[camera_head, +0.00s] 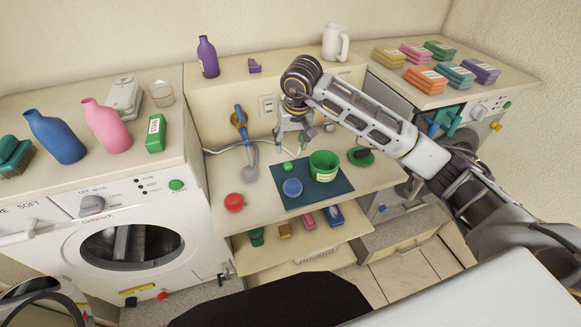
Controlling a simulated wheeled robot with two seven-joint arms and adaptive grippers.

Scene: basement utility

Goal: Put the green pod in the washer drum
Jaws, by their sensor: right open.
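A small green pod (288,167) lies at the back left of the dark teal mat (338,186) on the middle table. My right gripper (292,146) is open and points down above the pod, a short way off it. Its arm comes in from the right. The washer (205,245) stands at the left, and its round drum opening (130,246) faces forward. The inside looks dark with grey metal parts.
A green tub (323,166) and a blue round item (292,187) sit on the mat. A red item (234,202) is left of it, and a dark green item (361,157) is at its right. Bottles (106,126) stand on the washer. A shelf (280,250) below holds several small items.

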